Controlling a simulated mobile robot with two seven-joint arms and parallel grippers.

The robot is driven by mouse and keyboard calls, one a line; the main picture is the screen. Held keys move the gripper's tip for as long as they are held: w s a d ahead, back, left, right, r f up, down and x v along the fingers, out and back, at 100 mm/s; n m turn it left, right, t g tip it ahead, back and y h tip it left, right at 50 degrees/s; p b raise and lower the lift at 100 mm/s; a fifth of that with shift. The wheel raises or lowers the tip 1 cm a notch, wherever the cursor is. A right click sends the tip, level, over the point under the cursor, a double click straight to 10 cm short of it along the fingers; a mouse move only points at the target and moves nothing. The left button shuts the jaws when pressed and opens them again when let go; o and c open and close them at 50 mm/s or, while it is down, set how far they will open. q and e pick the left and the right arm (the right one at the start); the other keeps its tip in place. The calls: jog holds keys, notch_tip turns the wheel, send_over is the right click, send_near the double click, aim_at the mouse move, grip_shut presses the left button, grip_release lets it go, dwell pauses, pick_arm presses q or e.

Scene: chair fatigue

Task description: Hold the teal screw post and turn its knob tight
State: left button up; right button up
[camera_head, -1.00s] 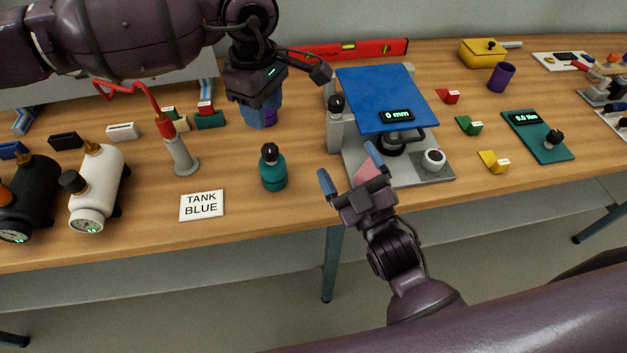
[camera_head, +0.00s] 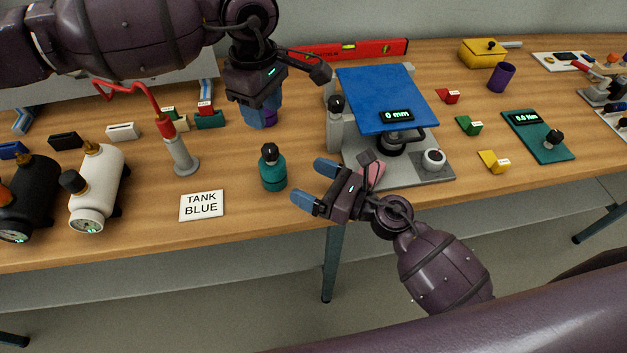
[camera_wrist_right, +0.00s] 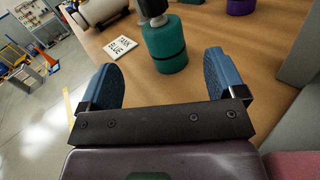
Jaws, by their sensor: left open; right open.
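The teal screw post (camera_head: 272,174) stands upright on the table, with a black knob (camera_head: 269,151) on top. In the right wrist view the teal post (camera_wrist_right: 164,48) stands beyond and between the fingertips, apart from them. My right gripper (camera_head: 316,184) is open and empty, just right of the post, with its fingers pointing left towards it. My left gripper (camera_head: 262,112) hangs above the table behind the post, pointing down. It is open, with a purple thing partly hidden behind its fingers.
A "TANK BLUE" card (camera_head: 202,205) lies left of the post at the front. A pump (camera_head: 181,155) and a white tank (camera_head: 97,190) stand further left. A grey stand with a blue plate (camera_head: 385,95) is close on the right.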

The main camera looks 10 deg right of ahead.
aim_at(284, 171)
jog(key=shift+w+f+n, duration=0.2)
jog(key=shift+f+n, duration=0.15)
jog(key=shift+n, duration=0.35)
jog(key=shift+w+a+g, duration=0.15)
jog(key=shift+a+g, duration=0.1)
jog(key=shift+g, duration=0.05)
jog(key=shift+x, duration=3.4)
